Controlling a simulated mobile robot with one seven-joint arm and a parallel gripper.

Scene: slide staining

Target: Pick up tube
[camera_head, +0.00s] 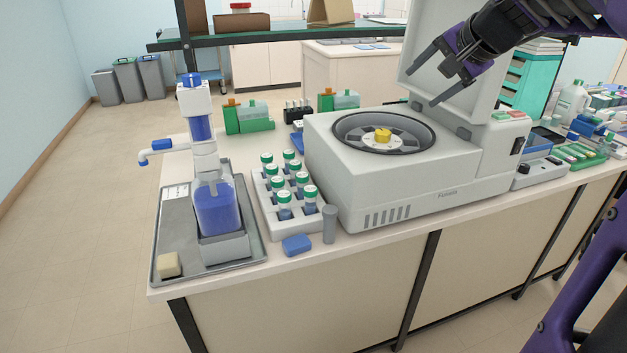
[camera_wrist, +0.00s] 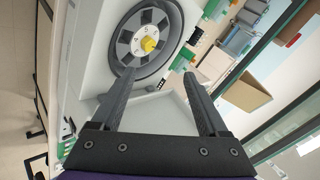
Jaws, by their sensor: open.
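Several tubes with green-and-white caps (camera_head: 284,205) and dark blue contents stand upright in a white rack (camera_head: 262,212) on the bench, left of the centrifuge. My gripper (camera_head: 422,90) is open and empty, high above the right side of the white centrifuge (camera_head: 400,195), well right of and above the tubes. The centrifuge lid is raised, and its round rotor with a yellow hub (camera_head: 383,136) shows. In the wrist view, my open fingers (camera_wrist: 158,75) point toward the rotor's yellow hub (camera_wrist: 149,45). No rack tube can be made out there.
A blue-filled dispenser bottle (camera_head: 216,207) stands on a grey tray (camera_head: 172,235) left of the rack. A blue block (camera_head: 297,245) and a grey cylinder (camera_head: 329,223) sit at the bench's front edge. Green boxes and a black rack (camera_head: 297,111) stand behind. The raised lid is beside my gripper.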

